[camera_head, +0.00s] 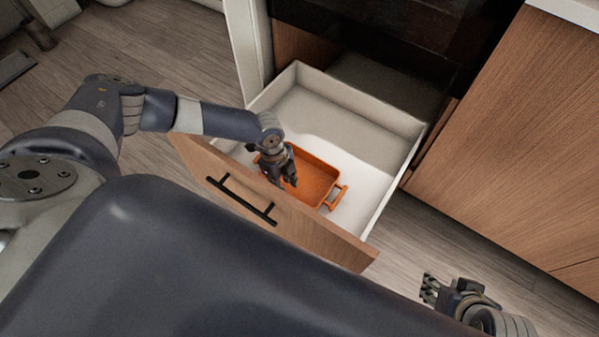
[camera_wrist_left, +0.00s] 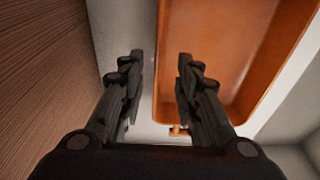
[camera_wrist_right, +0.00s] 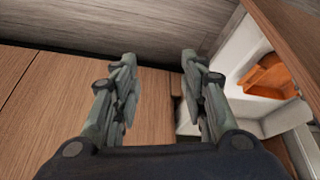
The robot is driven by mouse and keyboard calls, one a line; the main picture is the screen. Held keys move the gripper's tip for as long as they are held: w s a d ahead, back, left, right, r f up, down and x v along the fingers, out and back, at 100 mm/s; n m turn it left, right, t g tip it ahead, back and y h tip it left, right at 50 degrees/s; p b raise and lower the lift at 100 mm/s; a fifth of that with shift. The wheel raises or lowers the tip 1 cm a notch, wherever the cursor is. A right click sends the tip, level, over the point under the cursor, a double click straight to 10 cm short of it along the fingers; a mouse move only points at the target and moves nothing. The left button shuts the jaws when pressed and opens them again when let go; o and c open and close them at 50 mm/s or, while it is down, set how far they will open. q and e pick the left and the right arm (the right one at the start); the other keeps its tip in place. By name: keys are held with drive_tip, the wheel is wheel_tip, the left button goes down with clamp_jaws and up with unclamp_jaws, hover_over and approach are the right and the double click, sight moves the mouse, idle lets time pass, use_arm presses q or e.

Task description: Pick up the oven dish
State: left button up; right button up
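The orange oven dish (camera_head: 317,178) lies in the open white drawer, close to its wooden front. It has a handle at its right end. My left gripper (camera_head: 284,183) is over the dish's near left part and hides some of it. In the left wrist view, the left gripper (camera_wrist_left: 160,65) is open, with the near wall of the dish (camera_wrist_left: 225,60) beside and partly behind the right finger. Nothing is held between the fingers. My right gripper (camera_head: 431,288) is outside the drawer at the lower right. In the right wrist view it (camera_wrist_right: 155,65) is open and empty.
The drawer (camera_head: 372,120) is pulled out, with bare floor space around the dish. Its wooden front (camera_head: 290,222) carries a black bar handle (camera_head: 241,200). A wooden cabinet (camera_head: 520,140) stands to the right. Wooden floor (camera_head: 450,240) is clear between the drawer and my right gripper.

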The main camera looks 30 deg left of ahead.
use_arm(q)
wheel_tip(320, 180, down, 4)
drive_tip(key=shift+s+d+r+b, duration=0.1)
drive_tip(key=shift+s+d+b, duration=0.05)
drive_tip(key=shift+b, duration=0.45)
use_arm(e)
drive_tip(key=w+a+r+t+y, duration=0.1)
drive_tip(key=w+a+r+t, duration=0.1)
drive_tip(key=w, duration=0.5)
drive_tip(key=shift+w+a+r+t, duration=0.3)
drive_tip(key=shift+r+t, duration=0.4)
drive_tip(key=shift+t, duration=0.3)
use_arm(q)
clamp_jaws()
